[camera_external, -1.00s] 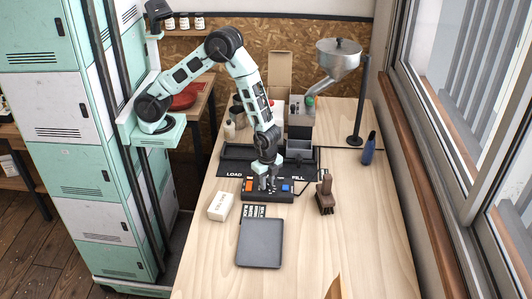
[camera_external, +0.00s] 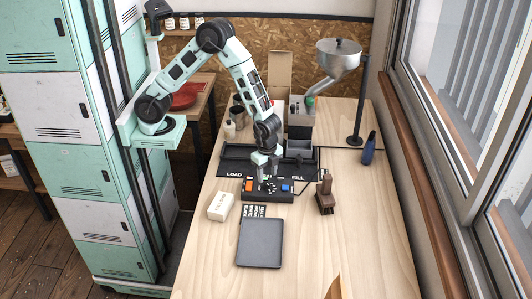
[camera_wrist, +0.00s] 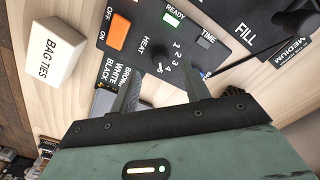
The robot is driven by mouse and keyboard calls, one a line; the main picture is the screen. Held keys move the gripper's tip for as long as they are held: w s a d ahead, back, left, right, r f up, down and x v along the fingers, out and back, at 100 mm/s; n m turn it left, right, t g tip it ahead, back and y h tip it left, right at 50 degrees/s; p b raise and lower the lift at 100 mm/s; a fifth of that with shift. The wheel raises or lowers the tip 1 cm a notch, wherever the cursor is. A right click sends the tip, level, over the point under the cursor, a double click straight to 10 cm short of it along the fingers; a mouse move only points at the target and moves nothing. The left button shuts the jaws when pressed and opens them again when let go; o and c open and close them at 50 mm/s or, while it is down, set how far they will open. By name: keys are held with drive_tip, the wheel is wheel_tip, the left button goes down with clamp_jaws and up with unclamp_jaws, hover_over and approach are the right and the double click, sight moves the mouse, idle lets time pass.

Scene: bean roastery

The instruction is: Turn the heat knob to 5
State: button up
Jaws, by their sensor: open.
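The heat knob (camera_wrist: 160,62) is small and black, on the dark control box (camera_wrist: 130,60) beside the HEAT label. White numbers run around its side; which one it points to is too small to tell. In the outside view the control box (camera_external: 266,197) lies on the table, with the knob (camera_external: 271,187) near its middle. My gripper (camera_wrist: 161,72) is open and empty, its fingertips apart to either side of the knob in the wrist view. In the outside view my gripper (camera_external: 267,178) hangs just above the box.
An orange switch (camera_wrist: 117,36) and a green READY light (camera_wrist: 169,18) share the box. A white BAG TIES box (camera_external: 221,206) stands left of it, a brown stamp-like tool (camera_external: 325,195) right, a grey flat pad (camera_external: 260,243) in front.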

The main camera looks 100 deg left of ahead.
sight(267, 183)
wheel_tip(267, 183, up, 13)
drive_tip(key=b, duration=0.1)
idle(0.7)
drive_tip(key=s+a+r+n+y, duration=0.1)
drive_tip(key=s+a+n, duration=0.3)
drive_tip(key=a, duration=0.6)
drive_tip(key=s+a+n, duration=0.4)
drive_tip(key=s+a, duration=0.1)
drive_tip(key=a, duration=0.5)
drive_tip(key=s+a+n, duration=0.4)
drive_tip(key=s, duration=0.4)
drive_tip(key=s+a+n, duration=0.5)
drive_tip(key=s, duration=0.4)
drive_tip(key=shift+s+a+f, duration=0.15)
drive_tip(key=shift+a+f, duration=0.05)
drive_tip(key=shift+a, duration=0.05)
drive_tip(key=shift+c, duration=0.3)
